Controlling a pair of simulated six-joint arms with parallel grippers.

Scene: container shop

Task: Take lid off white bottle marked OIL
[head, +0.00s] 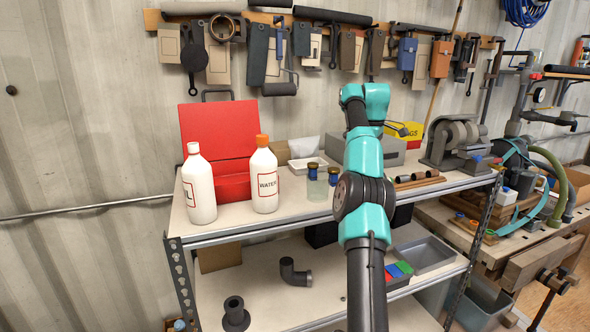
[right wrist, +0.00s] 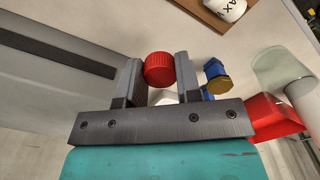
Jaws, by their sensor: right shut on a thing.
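The white bottle marked OIL (head: 200,187) stands upright on the left of the top shelf; only the last letter of its label shows. Its top is pale, with no coloured lid on it. My right gripper (right wrist: 160,79) is shut on a red ribbed round lid (right wrist: 159,68), held between its two fingers in the right wrist view. In the head view my right arm reaches to the back middle of the shelf, away from the OIL bottle, and hides most of the gripper and the lid. My left gripper is not in view.
A white WATER bottle (head: 265,183) with an orange lid stands right of the OIL bottle. An open red toolbox (head: 218,135) is behind them.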

